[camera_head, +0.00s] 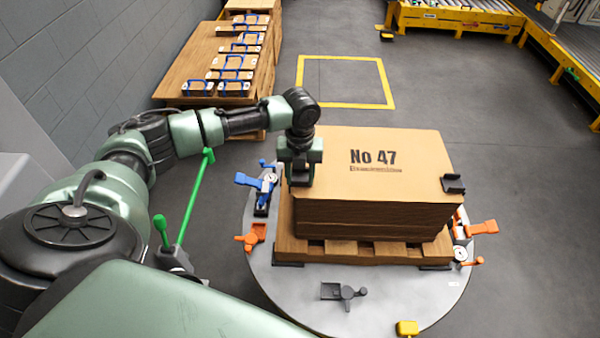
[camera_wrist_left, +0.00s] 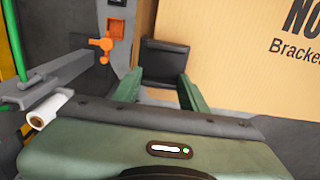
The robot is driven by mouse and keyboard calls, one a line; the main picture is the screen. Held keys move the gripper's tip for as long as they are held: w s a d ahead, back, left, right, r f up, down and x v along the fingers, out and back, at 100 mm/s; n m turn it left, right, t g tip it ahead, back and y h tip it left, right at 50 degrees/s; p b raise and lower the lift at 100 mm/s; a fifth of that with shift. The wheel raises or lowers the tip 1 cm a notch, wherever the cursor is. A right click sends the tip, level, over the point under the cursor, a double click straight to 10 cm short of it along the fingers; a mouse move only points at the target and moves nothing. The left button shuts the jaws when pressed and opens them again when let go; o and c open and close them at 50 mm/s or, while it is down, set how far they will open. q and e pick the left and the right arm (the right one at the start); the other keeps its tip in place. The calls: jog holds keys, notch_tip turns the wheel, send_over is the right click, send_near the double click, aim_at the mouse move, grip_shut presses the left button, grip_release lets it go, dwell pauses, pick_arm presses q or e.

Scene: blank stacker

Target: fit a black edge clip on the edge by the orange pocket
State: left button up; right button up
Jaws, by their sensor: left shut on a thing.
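My left gripper (camera_head: 301,168) is at the left corner of the top of the cardboard stack (camera_head: 385,165). In the left wrist view its two green fingers (camera_wrist_left: 158,92) are shut on a black edge clip (camera_wrist_left: 164,60). The clip is right beside the cardboard (camera_wrist_left: 240,70); I cannot tell whether it is seated on the edge. An orange pocket (camera_head: 253,236) with a lever is on the turntable at the stack's left; it also shows in the wrist view (camera_wrist_left: 117,27). Another black clip (camera_head: 453,183) sits on the stack's right edge. My right gripper is not in view.
The stack stands on a wooden pallet (camera_head: 365,249) on a round grey turntable (camera_head: 290,295). A blue lever (camera_head: 248,180), an orange lever (camera_head: 481,228), a grey pocket (camera_head: 331,291) and a yellow block (camera_head: 407,328) are around it. The floor at right is clear.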

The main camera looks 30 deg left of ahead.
pick_arm(q)
jog(key=shift+f, duration=0.25)
dwell(0.7)
jog(key=o, duration=1.3)
jog(key=shift+o, duration=0.2)
notch_tip(320, 180, up, 8)
jog(key=shift+b, duration=0.3)
